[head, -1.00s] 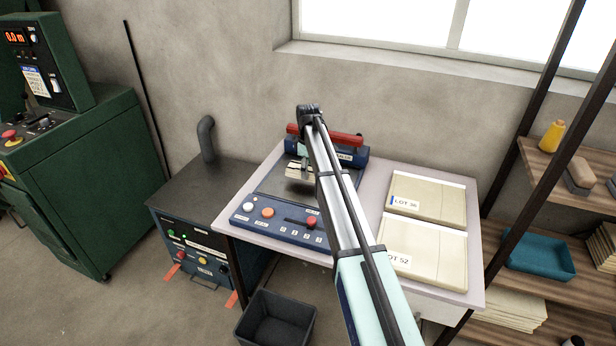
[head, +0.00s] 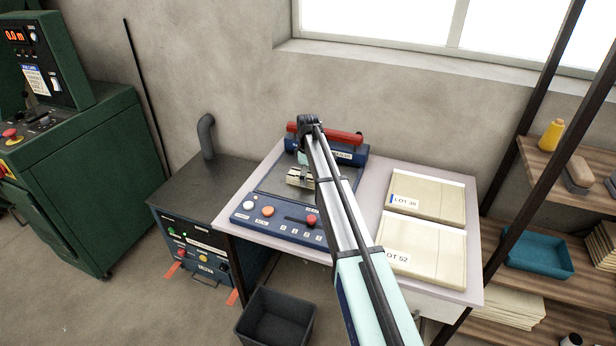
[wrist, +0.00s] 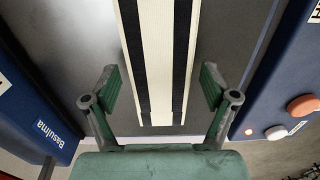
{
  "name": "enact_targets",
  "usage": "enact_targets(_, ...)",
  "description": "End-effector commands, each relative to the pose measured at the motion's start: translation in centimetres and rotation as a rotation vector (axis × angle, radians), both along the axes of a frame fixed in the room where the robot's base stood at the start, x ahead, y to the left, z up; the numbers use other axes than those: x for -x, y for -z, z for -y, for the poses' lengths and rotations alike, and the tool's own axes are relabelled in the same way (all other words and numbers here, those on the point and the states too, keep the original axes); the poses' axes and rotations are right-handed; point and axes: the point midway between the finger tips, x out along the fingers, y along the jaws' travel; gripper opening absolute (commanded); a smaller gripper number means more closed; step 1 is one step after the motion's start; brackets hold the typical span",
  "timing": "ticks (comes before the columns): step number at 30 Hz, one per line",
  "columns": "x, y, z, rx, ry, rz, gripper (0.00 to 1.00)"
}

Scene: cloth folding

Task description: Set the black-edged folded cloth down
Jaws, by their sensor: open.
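The folded cloth (wrist: 161,70) is a cream strip with black edges in the wrist view. It lies along the grey metal plate (wrist: 215,50) of the blue machine, with its near end between my fingers. In the head view a small part of the cloth (head: 297,180) shows on the plate, partly hidden by my arm. My gripper (wrist: 160,88) is open, with one finger on each side of the cloth and a gap between each finger and the cloth. In the head view my gripper (head: 305,178) is at the cloth, mostly hidden.
The blue machine's red handle (head: 325,134) is behind the plate, and its button panel (head: 280,222) is in front. Two cream packets, LOT 36 (head: 435,195) and LOT 52 (head: 430,250), lie at the table's right. A dark bin (head: 275,318) stands on the floor below.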

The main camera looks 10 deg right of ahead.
Motion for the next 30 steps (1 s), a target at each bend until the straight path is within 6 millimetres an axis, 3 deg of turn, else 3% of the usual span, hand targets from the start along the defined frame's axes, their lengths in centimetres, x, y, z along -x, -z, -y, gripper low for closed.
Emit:
enact_targets(8, -0.1, -1.0, 0.0, 0.0, 0.0, 0.002, 0.85)
enact_targets(21, -0.1, -8.8, 0.0, 0.0, 0.0, 0.002, 0.85)
enact_targets(30, 0.0, -12.0, 0.0, 0.0, 0.0, 0.0, 0.85)
